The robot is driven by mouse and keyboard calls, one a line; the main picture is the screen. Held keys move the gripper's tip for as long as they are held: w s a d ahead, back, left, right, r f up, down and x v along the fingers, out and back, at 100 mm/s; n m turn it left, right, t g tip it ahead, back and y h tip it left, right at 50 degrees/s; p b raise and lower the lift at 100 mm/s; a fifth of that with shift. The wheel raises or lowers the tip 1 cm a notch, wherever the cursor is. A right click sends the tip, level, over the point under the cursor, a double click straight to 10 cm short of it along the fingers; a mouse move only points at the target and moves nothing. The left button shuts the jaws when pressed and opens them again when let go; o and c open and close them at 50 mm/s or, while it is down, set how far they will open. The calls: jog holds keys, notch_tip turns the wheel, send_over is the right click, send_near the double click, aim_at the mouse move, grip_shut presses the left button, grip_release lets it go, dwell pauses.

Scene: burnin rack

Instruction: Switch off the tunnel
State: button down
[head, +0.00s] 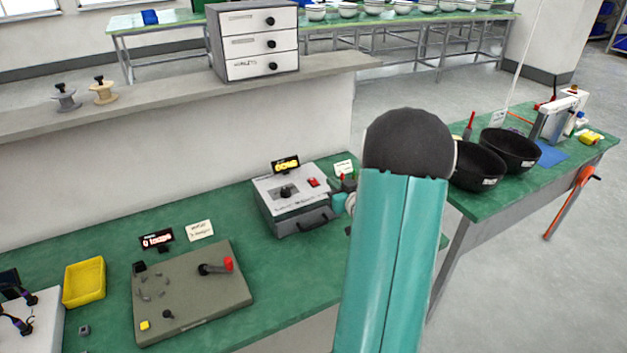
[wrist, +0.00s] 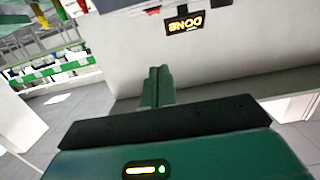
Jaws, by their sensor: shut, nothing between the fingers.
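No label reading tunnel is legible to me. A grey box machine (head: 297,203) stands on the green bench in the head view, with a dark knob, a small red switch (head: 313,182) and a front handle. A lit DONE display (head: 285,164) stands behind it. A lit display (wrist: 185,23), apparently the same one upside down, shows at the top of the wrist view. My gripper (wrist: 157,85) is shut and empty in the wrist view, against a pale surface. In the head view my teal arm hides most of the gripper area. The switch's position is too small to tell.
Left of the machine lie a grey board (head: 192,292) with a red-tipped lever and a yellow tray (head: 84,282). A drawer cabinet (head: 255,40) stands on the ledge behind. Black bowls (head: 511,150) sit on the right bench.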

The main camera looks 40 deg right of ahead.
send_over(317, 184)
jog(key=shift+s+a+f, duration=0.15)
jog(key=shift+s+f, duration=0.15)
jog(key=shift+f, duration=0.3)
jog(key=f, duration=0.3)
jog(key=shift+w+f, duration=0.15)
jog(key=shift+w, duration=0.1)
jog(key=shift+f, duration=0.3)
